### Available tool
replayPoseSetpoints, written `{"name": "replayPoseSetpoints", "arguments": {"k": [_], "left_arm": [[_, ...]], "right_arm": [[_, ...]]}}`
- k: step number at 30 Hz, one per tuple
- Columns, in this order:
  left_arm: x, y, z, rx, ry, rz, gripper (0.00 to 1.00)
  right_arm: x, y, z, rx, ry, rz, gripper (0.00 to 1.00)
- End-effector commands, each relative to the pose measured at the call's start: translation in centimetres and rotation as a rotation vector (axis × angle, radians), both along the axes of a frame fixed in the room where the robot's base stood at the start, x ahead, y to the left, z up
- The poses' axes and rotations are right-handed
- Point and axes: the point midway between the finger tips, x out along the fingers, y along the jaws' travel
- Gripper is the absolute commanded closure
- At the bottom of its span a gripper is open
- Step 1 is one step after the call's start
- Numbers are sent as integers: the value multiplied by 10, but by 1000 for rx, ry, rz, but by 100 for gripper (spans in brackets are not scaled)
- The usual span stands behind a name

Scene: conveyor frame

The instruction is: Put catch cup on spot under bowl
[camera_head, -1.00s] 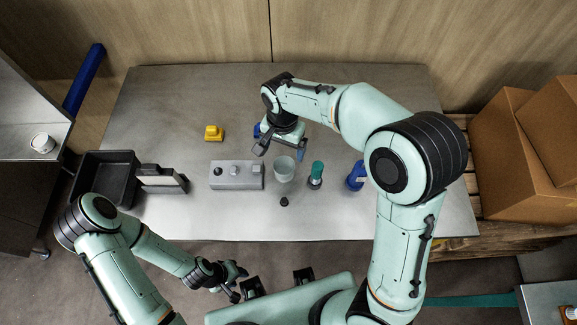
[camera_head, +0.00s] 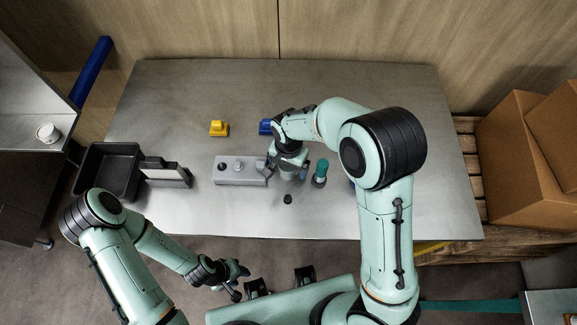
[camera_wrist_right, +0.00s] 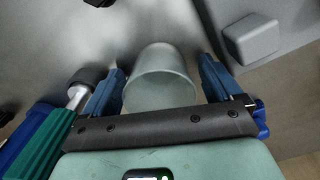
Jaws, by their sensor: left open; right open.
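A pale translucent cup (camera_head: 287,176), which I take as the catch cup, stands on the metal table beside a grey block. In the right wrist view the cup (camera_wrist_right: 160,82) is between the two blue fingers of my right gripper (camera_wrist_right: 162,78), with a gap visible on at least the right side. My right gripper (camera_head: 287,171) is open and low around the cup in the head view; the arm partly hides it. My left gripper (camera_head: 238,278) is open and empty, in front of the table's near edge. I cannot make out a bowl or a marked spot.
The grey block (camera_head: 232,170) with knobs is left of the cup. A teal-topped cylinder (camera_head: 320,170) stands close on its right, and a small black piece (camera_head: 287,199) in front. Yellow (camera_head: 219,128) and blue (camera_head: 265,127) items lie farther back. A black tray (camera_head: 92,184) is at the left.

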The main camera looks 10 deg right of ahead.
Motion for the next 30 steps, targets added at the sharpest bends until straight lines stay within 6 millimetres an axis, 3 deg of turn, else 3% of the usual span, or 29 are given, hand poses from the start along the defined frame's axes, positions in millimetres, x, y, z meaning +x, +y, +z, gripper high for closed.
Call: {"name": "replayPoseSetpoints", "arguments": {"k": [2,3,7,8,10,11,20,26,30], "left_arm": [[0,0,0,0,0,0,57],[0,0,0,0,0,0,57],[0,0,0,0,0,0,57],[0,0,0,0,0,0,57],[0,0,0,0,0,0,57],[0,0,0,0,0,0,57],[0,0,1,0,-1,0,57],[2,0,4,0,-2,0,57],[5,0,8,0,-6,0,57]], "right_arm": [[0,0,0,0,0,0,8],[0,0,0,0,0,0,14],[0,0,1,0,0,0,57],[0,0,1,0,0,0,62],[0,0,1,1,-1,0,62],[0,0,1,1,-1,0,67],[1,0,6,1,-3,1,67],[1,0,32,2,-5,1,67],[2,1,67,4,-10,1,67]]}}
